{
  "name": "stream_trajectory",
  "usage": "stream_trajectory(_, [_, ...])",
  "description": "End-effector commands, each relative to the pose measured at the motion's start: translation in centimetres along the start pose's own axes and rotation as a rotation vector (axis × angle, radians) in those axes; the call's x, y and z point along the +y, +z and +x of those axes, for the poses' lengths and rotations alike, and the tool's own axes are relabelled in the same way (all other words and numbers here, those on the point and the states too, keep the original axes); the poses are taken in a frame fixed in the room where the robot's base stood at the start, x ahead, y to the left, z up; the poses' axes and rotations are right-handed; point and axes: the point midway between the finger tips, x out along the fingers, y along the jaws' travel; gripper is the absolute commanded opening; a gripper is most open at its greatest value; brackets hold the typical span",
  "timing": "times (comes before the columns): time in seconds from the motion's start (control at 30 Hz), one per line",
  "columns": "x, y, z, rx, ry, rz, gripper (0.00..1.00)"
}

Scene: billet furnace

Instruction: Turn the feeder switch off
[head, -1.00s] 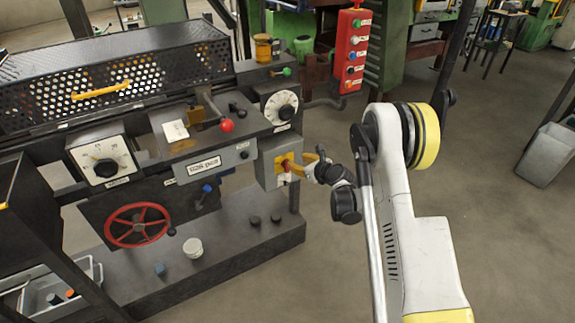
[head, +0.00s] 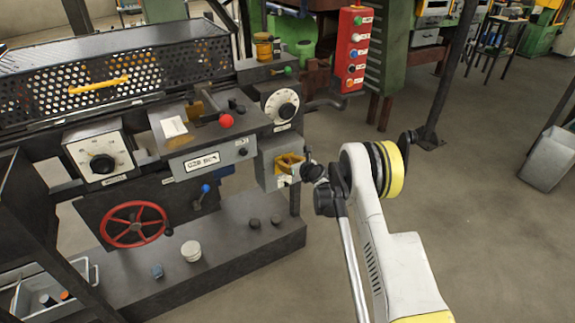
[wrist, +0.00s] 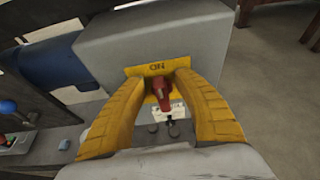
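The feeder switch is a red handle (wrist: 161,94) on a yellow plate (wrist: 157,70) on a grey box (wrist: 150,40). The plate's word ON reads upside down in the wrist view. My gripper's yellow fingers (wrist: 162,80) are drawn close together, one on each side of the red handle, with their tips near the plate. They appear shut on it; contact is partly hidden. In the head view, the grey box (head: 266,164) is at the machine's right front corner, and my gripper (head: 288,162) is at its front face, hiding the handle.
A white dial (head: 282,104) sits above the box. A red-knobbed lever (head: 226,121), a blue-knobbed lever (head: 205,188) and a red handwheel (head: 135,224) are to its left. A red button panel (head: 352,50) hangs behind. The floor to the right is mostly clear.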

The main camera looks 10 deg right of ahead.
Motion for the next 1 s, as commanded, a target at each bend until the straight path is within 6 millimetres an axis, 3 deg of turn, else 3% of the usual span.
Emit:
stream_trajectory(0.2, [0.00, 0.06, 0.02, 0.000, 0.000, 0.000, 0.37])
stream_trajectory(0.23, [0.00, 0.06, 0.02, 0.000, 0.000, 0.000, 0.33])
stream_trajectory(0.33, [0.00, 0.05, 0.01, 0.000, 0.000, 0.000, 0.02])
stream_trajectory(0.37, [0.00, 0.05, 0.01, 0.000, 0.000, 0.000, 0.00])
stream_trajectory(0.77, [0.07, 0.07, 0.01, -0.001, -0.007, -0.017, 0.00])
stream_trajectory(1.0, [0.42, 0.06, 0.04, -0.001, -0.047, -0.116, 0.00])
